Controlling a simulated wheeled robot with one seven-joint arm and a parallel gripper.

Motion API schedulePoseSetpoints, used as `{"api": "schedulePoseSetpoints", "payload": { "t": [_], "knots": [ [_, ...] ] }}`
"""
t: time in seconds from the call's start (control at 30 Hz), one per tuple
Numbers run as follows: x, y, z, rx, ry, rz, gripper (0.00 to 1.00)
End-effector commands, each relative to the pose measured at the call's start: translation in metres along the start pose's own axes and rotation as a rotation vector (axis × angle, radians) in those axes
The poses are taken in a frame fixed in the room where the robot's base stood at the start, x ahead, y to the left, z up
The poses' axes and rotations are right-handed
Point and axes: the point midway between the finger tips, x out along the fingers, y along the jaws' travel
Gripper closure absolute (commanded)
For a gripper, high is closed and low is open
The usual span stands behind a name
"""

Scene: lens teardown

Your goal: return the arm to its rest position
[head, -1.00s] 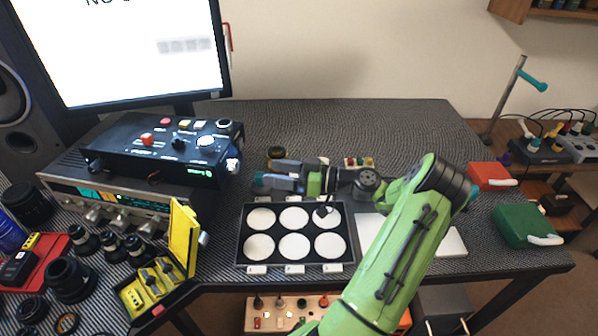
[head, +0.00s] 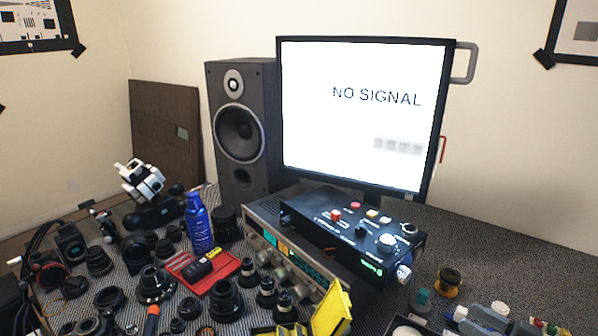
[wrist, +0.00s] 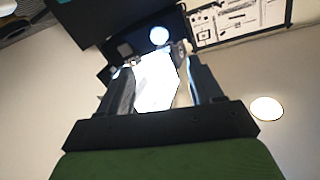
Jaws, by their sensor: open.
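My gripper (wrist: 155,62) shows in the wrist view with its two dark fingers spread apart. Nothing is visibly held between them. A bright white shape, perhaps the monitor screen, lies beyond the fingers against a beige wall. In the head view I cannot make out my gripper or the green arm, so the arm's full pose is hidden.
In the head view, the monitor (head: 360,115) and the speaker (head: 240,125) stand behind a black control box (head: 350,235). Several lenses, a blue bottle (head: 198,222) and a yellow case (head: 330,310) crowd the bench. The wrist view shows a wall chart (wrist: 240,18).

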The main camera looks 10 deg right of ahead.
Motion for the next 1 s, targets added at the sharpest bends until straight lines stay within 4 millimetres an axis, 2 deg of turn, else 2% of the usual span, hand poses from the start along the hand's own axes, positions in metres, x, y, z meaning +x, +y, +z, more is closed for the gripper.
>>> {"api": "schedulePoseSetpoints", "payload": {
  "t": [0.07,0.13,0.23,0.3,0.43,0.57,0.6,0.73,0.83,0.9,1.0],
  "knots": [
    [0.030,-0.014,-0.009,0.028,-0.110,-0.051,0.35],
    [0.067,-0.037,-0.015,0.072,-0.281,-0.099,0.35],
    [0.112,-0.081,-0.021,0.126,-0.560,-0.123,0.35],
    [0.132,-0.114,-0.026,0.139,-0.735,-0.100,0.35],
    [0.148,-0.176,-0.041,0.116,-0.990,0.006,0.35],
    [0.142,-0.236,-0.064,0.063,-1.130,0.172,0.35],
    [0.136,-0.254,-0.072,0.046,-1.148,0.227,0.35],
    [0.105,-0.304,-0.096,0.013,-1.133,0.399,0.35],
    [0.076,-0.331,-0.110,0.024,-1.068,0.496,0.35],
    [0.059,-0.341,-0.115,0.044,-1.022,0.538,0.35],
    [0.044,-0.346,-0.117,0.073,-0.981,0.569,0.35]
  ]
}}
